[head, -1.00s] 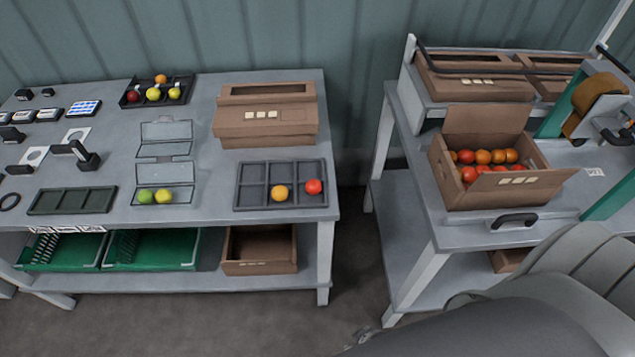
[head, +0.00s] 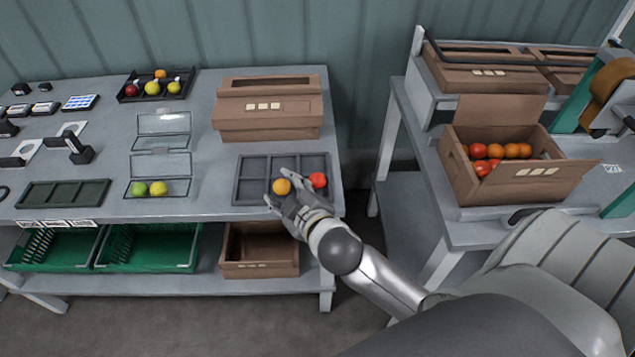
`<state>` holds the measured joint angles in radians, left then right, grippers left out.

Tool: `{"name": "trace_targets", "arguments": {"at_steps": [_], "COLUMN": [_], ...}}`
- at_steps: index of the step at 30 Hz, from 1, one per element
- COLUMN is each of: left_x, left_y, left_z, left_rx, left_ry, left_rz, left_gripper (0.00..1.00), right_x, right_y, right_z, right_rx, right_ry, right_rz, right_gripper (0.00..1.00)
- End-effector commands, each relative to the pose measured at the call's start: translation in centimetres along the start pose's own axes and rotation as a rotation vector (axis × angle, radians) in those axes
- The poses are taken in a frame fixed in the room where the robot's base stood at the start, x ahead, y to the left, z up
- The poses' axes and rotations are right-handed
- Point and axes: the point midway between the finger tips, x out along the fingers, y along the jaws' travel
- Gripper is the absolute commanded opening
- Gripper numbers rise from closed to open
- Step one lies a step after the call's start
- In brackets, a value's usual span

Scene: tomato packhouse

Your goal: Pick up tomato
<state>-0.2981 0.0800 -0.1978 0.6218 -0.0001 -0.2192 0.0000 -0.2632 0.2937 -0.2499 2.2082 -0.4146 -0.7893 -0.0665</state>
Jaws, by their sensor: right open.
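A dark grey tray with several compartments (head: 252,165) lies at the front right of the left table. An orange tomato (head: 282,186) sits in its front middle compartment and a red tomato (head: 318,180) in its front right one. My right gripper (head: 282,189) is open, with its fingers at the orange tomato, one on its near left and one on its far right. I cannot tell whether they touch it. The gripper's body hides part of the tray's front edge. My left gripper is not in view.
A closed cardboard box (head: 266,122) stands behind the tray. A clear clamshell (head: 158,165) with green and yellow tomatoes is to its left. An open carton (head: 460,180) of red and orange tomatoes stands on the right table (head: 470,232). A floor gap separates the tables.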

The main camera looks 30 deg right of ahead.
Motion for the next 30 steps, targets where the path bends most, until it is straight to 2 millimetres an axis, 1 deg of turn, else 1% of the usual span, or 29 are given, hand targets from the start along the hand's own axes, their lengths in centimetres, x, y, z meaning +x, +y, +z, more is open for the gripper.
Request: {"name": "trace_targets", "arguments": {"at_steps": [1, 2, 3, 4, 5, 6, 8, 9, 11, 12, 14, 15, 17, 19, 20, 21, 23, 24, 26, 27, 29, 30], "left_x": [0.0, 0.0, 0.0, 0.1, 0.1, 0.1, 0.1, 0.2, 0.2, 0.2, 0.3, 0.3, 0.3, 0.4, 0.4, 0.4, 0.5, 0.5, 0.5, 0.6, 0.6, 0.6], "left_y": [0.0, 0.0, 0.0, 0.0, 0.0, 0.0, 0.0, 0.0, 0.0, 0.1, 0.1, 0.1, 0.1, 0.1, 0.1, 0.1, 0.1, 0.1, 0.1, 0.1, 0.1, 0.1], "left_z": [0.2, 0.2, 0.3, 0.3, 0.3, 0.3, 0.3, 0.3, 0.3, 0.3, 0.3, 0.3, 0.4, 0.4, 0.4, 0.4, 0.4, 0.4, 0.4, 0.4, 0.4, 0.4], "left_rx": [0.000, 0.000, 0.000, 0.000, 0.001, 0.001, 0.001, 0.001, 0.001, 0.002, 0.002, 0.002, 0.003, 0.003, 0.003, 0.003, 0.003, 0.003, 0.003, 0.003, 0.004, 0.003], "left_ry": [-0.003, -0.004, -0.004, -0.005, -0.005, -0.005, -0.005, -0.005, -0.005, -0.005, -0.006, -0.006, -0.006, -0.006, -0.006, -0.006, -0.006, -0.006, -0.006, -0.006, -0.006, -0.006], "left_rz": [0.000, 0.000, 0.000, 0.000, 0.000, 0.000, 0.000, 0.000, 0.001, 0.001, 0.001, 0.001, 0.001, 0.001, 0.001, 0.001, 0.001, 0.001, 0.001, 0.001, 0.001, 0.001], "left_gripper": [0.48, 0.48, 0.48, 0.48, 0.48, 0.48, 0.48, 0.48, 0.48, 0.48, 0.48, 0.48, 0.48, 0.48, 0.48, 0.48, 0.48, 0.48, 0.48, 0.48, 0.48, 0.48], "right_x": [0.6, 0.8, 0.9, 0.8, 0.7, 0.3, -0.6, -1.5, -2.9, -3.9, -5.2, -6.0, -6.7, -7.0, -7.0, -6.7, -5.8, -5.1, -3.7, -2.8, -1.5, -0.8], "right_y": [1.4, 2.1, 2.9, 3.5, 4.0, 4.5, 4.7, 4.6, 3.7, 2.9, 1.3, 0.0, -1.9, -3.9, -4.6, -5.3, -5.9, -5.8, -4.9, -3.9, -1.7, 0.0], "right_z": [-2.5, -4.1, -6.4, -8.2, -10.0, -12.6, -16.4, -18.6, -21.5, -23.0, -24.5, -25.0, -24.9, -23.8, -22.9, -21.6, -19.0, -17.1, -13.9, -11.7, -8.6, -6.7], "right_rx": [-0.064, -0.106, -0.166, -0.216, -0.270, -0.352, -0.486, -0.585, -0.742, -0.850, -1.019, -1.138, -1.319, -1.541, -1.638, -1.768, -1.967, -2.098, -2.289, -2.411, -2.570, -2.660], "right_ry": [0.092, 0.151, 0.234, 0.299, 0.368, 0.465, 0.617, 0.721, 0.871, 0.968, 1.104, 1.191, 1.310, 1.432, 1.477, 1.531, 1.595, 1.626, 1.649, 1.650, 1.630, 1.603], "right_rz": [0.045, 0.072, 0.108, 0.137, 0.165, 0.204, 0.258, 0.291, 0.333, 0.352, 0.372, 0.378, 0.370, 0.340, 0.316, 0.277, 0.196, 0.127, -0.003, -0.102, -0.271, -0.386], "right_gripper": [0.49, 0.49, 0.49, 0.49, 0.49, 0.49, 0.49, 0.49, 0.49, 0.49, 0.49, 0.49, 0.49, 0.49, 0.49, 0.49, 0.49, 0.49, 0.49, 0.49, 0.49, 0.49]}}
